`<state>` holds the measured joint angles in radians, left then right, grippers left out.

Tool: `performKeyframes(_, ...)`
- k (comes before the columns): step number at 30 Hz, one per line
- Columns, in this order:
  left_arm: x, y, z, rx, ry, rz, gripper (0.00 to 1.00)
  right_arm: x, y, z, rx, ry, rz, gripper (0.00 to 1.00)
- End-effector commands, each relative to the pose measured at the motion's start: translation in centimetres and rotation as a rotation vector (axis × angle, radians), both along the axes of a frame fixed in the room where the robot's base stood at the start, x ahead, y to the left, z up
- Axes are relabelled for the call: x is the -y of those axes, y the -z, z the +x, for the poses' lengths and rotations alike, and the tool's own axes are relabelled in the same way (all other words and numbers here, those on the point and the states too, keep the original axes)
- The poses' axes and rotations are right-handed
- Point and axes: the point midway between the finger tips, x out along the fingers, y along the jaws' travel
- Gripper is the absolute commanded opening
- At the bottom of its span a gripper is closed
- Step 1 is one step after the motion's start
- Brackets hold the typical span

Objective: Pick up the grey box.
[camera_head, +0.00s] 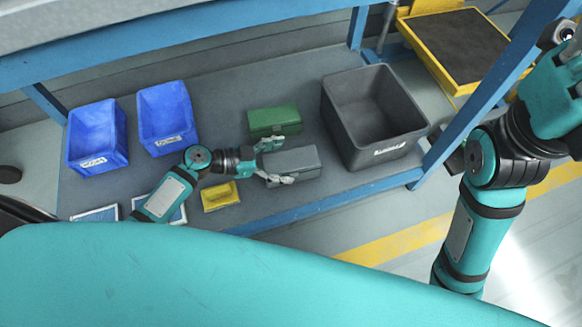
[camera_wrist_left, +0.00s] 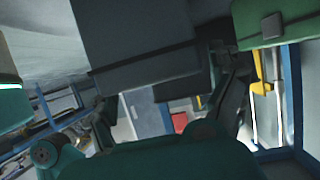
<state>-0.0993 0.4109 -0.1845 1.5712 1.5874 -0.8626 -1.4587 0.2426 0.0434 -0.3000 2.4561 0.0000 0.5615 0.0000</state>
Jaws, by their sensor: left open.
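The grey box (camera_head: 294,163) is a closed, oblong box on the bench shelf, just in front of the green box. My left gripper (camera_head: 274,162) is open at its left end, with one finger toward the far side and one toward the near side. In the left wrist view the grey box (camera_wrist_left: 140,38) looms large ahead, and the open fingers (camera_wrist_left: 172,98) stand to either side of its lower part. Whether they touch it, I cannot tell. My right arm shows at the right, but its gripper does not show.
The green box (camera_head: 274,121) stands close behind the grey box. A big dark grey open bin (camera_head: 338,112) is to the right. Two blue bins (camera_head: 122,150) (camera_head: 187,118) are at the left. A small yellow bin (camera_head: 221,204) sits below my left wrist. A blue rail (camera_head: 330,201) edges the shelf.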

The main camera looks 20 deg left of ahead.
Motion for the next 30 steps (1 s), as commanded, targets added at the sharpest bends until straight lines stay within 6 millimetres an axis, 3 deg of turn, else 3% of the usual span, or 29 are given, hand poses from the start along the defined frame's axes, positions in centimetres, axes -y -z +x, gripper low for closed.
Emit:
performKeyframes(11,0.87,0.39,0.48,-0.001,0.0,0.001,0.9,-0.03,-0.2,-0.22,0.012,0.0,-0.001,0.4)
performKeyframes(30,0.84,0.18,0.61,0.005,-0.001,-0.001,0.09,-0.05,-0.19,-0.2,0.012,0.0,-0.001,0.4)
